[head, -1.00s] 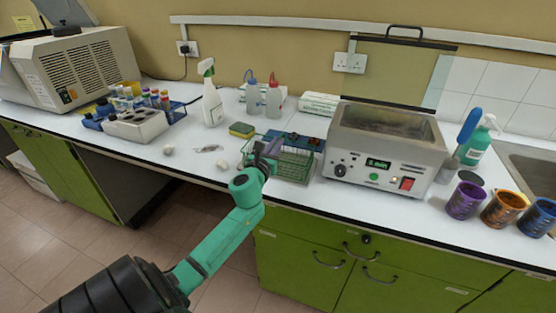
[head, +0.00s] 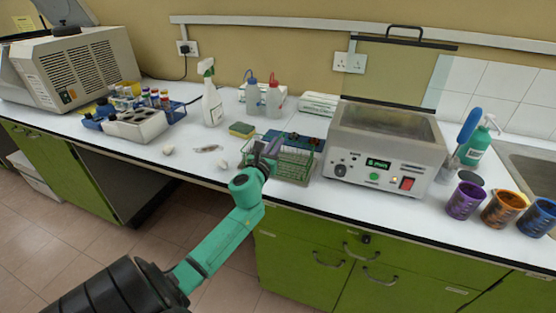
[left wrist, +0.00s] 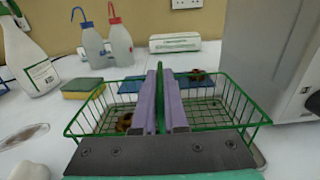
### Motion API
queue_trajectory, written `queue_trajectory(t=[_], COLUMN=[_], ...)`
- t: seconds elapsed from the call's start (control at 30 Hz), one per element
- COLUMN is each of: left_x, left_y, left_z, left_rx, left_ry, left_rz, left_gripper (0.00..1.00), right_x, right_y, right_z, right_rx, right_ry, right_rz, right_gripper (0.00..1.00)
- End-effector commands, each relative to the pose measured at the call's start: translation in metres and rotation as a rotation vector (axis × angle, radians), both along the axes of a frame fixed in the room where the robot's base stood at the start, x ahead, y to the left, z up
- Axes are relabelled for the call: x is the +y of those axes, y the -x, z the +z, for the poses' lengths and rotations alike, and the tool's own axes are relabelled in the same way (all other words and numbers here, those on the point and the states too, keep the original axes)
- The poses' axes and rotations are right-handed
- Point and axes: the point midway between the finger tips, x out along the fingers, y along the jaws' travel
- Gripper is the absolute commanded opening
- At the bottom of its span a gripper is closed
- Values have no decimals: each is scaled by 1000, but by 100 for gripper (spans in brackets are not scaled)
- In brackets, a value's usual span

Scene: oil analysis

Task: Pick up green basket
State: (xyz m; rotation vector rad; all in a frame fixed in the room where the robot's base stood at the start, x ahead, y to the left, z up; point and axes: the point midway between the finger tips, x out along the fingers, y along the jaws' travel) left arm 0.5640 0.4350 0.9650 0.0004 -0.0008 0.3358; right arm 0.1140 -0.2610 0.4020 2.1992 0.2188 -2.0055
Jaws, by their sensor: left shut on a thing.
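The green basket (head: 294,165) is a wire basket on the white counter, just left of the heated bath with the digital display. It also shows in the left wrist view (left wrist: 240,112), where its mesh floor and a few small brown items inside are visible. My left gripper (head: 266,158) is at the basket's left part. In the left wrist view its purple fingers (left wrist: 162,97) are shut on an upright green part of the basket, near the middle. Whether the basket is clear of the counter, I cannot tell. My right gripper is not in view.
The heated bath (head: 388,148) stands close to the basket's right. A yellow-green sponge (head: 242,130), wash bottles (head: 273,99) and a spray bottle (head: 211,100) stand behind and left. Purple, orange and blue beakers (head: 465,201) stand far right.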

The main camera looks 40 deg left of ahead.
Motion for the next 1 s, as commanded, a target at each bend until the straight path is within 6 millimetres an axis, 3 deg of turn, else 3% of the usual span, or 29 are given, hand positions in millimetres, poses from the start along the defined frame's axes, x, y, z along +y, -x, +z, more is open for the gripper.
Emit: queue_trajectory(t=[0.53,0.67,0.83,1.0], left_x=[0,0,0,-1], left_y=[0,0,0,0], left_z=[0,9,48,114], left_rx=[0,-1,-3,-4], left_ry=[0,-3,-10,-14], left_rz=[0,-1,-4,-5], left_gripper=[0,0,0,0], right_x=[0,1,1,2], right_y=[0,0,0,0], right_z=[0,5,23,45], right_rx=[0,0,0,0], right_ry=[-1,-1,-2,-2], right_rz=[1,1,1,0], right_gripper=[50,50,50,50])
